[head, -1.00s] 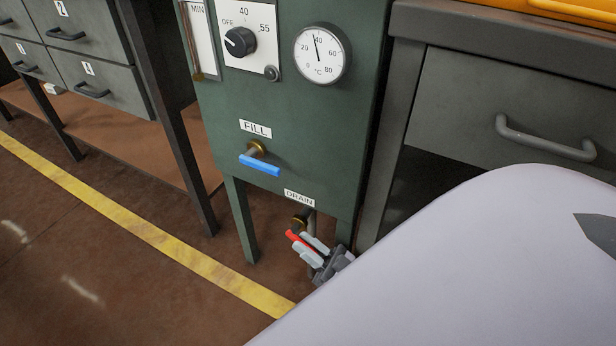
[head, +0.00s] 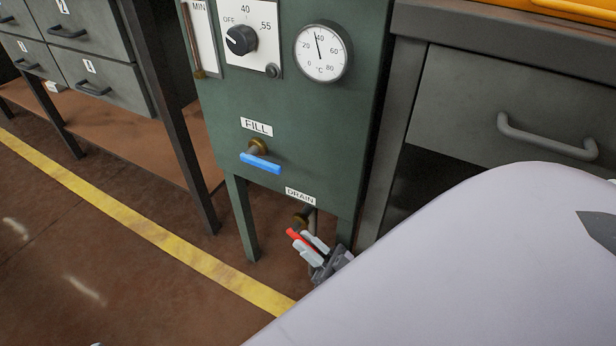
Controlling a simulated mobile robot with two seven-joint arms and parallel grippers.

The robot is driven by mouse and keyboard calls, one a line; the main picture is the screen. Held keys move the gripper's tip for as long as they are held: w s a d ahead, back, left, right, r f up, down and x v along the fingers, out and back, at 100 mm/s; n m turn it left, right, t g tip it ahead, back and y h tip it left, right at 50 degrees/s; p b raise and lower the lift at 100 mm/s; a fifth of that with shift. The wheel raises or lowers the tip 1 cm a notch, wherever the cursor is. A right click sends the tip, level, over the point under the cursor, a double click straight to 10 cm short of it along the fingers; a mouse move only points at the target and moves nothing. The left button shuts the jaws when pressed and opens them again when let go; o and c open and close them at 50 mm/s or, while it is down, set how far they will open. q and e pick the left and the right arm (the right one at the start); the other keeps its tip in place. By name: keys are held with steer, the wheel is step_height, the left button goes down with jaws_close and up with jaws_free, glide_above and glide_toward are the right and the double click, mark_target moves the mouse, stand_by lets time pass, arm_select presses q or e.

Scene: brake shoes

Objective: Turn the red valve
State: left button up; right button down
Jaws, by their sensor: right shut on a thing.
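The red valve (head: 293,235) is a short red lever under the DRAIN label (head: 300,196), low on the green cabinet. A brass fitting (head: 302,219) sits just above it. My right gripper (head: 309,246) is shut on the red lever, with its light fingers on either side of it. Only the lever's outer end shows; the rest is hidden between the fingers. My pale right arm covers the lower right of the view.
A blue lever (head: 261,163) under the FILL label stands above and left of the red one. The cabinet (head: 222,120) also bears a black knob (head: 240,40) and a round gauge (head: 321,51). Grey drawers (head: 505,110) stand close at the right. Floor at left is clear.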

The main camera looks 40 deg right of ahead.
steer(key=c, duration=1.4)
jaws_free()
steer(key=shift+c, duration=0.2)
steer(key=shift+s+f, duration=0.15)
steer(key=shift+s+d+f, duration=0.1)
steer(key=shift+s+f, duration=0.1)
steer(key=shift+s, duration=0.1)
steer(key=s+d+p, duration=0.1)
steer(key=s+d, duration=0.3)
steer(key=s, duration=0.7)
steer(key=shift+s+d, duration=0.15)
steer(key=shift+d, duration=0.2)
steer(key=shift+c, duration=0.3)
